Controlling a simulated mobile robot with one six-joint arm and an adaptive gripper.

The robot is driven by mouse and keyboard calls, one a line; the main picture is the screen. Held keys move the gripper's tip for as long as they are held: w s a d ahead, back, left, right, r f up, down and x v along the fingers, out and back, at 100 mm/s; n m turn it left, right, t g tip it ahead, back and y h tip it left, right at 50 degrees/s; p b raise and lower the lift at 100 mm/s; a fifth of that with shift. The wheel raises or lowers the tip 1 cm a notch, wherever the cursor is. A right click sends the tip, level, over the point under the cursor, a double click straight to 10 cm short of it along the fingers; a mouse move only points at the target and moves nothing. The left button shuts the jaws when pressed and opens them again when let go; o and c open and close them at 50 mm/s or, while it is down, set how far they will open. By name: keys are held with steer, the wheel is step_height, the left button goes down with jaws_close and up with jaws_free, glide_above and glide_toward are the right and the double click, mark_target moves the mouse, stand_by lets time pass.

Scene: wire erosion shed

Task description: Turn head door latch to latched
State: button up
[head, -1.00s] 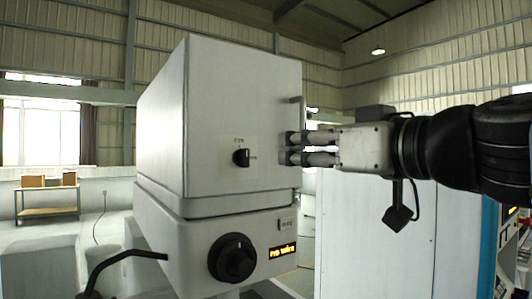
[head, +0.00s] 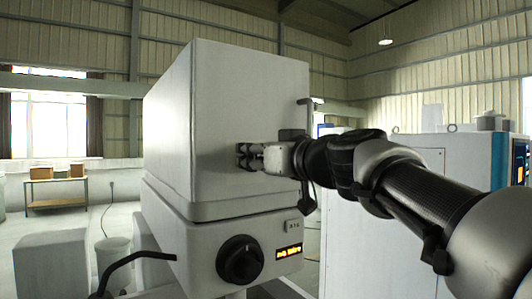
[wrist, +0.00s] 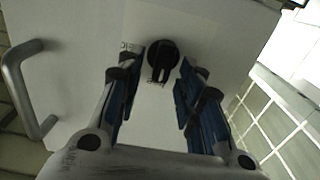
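The head door latch (wrist: 162,55) is a small black turn knob on the pale front door (wrist: 90,45) of the machine head. In the wrist view its grip bar points down toward my gripper. My gripper (wrist: 158,76) is open, with one blue-padded finger on each side of the knob's lower end and gaps between. In the head view my gripper (head: 245,157) is at the door (head: 285,100) and hides the latch. Part of a printed label shows beside the knob in the wrist view; I cannot read it fully.
A grey door handle (wrist: 30,90) stands out left in the wrist view; it also shows in the head view (head: 303,115). Below the door are a large black dial (head: 239,260) and a lit display (head: 288,251). A bent black bar (head: 135,256) sticks out lower left.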

jaws_close()
stand_by(0.5)
steer(key=shift+f+m, duration=0.1)
steer(key=shift+m, duration=0.2)
steer(key=shift+w+d+f+m+b, duration=0.15)
steer(key=shift+d+f+m+b, duration=0.1)
steer(key=shift+m, duration=2.6)
steer(key=shift+w+d+f+m+b, duration=0.15)
steer(key=shift+d+f+m+b, duration=0.05)
steer(key=shift+m, duration=2.7)
steer(key=shift+w+d+f+m+b, duration=0.15)
steer(key=shift+d+f+m+b, duration=0.1)
steer(key=shift+m, duration=2.6)
jaws_free()
